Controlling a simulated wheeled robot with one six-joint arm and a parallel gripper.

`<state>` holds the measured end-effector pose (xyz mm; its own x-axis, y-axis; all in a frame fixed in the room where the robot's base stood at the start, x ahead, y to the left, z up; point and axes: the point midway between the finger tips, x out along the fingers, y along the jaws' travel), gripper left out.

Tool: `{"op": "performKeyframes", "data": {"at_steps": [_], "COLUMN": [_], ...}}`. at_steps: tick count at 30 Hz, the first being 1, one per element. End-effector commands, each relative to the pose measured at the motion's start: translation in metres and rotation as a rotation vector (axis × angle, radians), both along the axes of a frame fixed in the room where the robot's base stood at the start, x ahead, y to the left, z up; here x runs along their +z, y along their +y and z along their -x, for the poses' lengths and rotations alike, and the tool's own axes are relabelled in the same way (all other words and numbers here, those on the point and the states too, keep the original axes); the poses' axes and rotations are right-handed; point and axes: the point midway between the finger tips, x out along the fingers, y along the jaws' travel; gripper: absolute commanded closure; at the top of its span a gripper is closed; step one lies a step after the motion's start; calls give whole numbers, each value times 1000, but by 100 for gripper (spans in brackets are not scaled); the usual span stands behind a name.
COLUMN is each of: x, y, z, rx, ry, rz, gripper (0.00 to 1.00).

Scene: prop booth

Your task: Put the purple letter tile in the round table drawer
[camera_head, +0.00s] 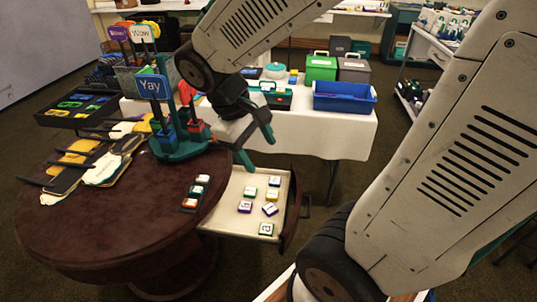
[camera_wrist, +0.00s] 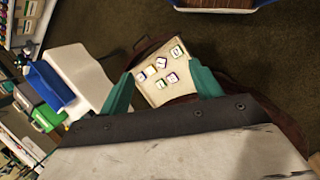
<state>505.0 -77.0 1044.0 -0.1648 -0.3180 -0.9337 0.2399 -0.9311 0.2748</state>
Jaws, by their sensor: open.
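The round table (camera_head: 110,225) is dark reddish brown. Its drawer (camera_head: 230,220) is pulled out on the right, with a pale inside. Several letter tiles lie in it. A purple-edged tile (camera_head: 244,206) lies at its left, and a second purple-looking tile (camera_head: 270,209) lies tilted to the right of it. My gripper (camera_head: 257,153) has teal fingers and hangs above the drawer's far end, apart and empty. The wrist view shows the drawer (camera_wrist: 150,94) and its tiles beyond the open fingers (camera_wrist: 162,72); letters are too small to read there.
A short row of letter tiles (camera_head: 196,190) lies on the tabletop near the drawer. A teal stand with a blue "Yay" sign (camera_head: 152,87) and a pile of props (camera_head: 95,160) occupy the table's far side. A white-clothed table with a blue bin (camera_head: 345,97) stands behind.

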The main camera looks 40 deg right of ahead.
Motion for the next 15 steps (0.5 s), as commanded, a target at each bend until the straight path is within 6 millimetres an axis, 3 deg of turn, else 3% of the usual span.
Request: {"op": "performKeyframes", "data": {"at_steps": [1,6,15], "x": [12,38,55], "y": [4,23,45], "z": [13,50,83], "rx": [-35,-129,-198], "ry": [-53,-187,-313], "rz": [-38,-172,-309], "gripper": [36,36,36]}}
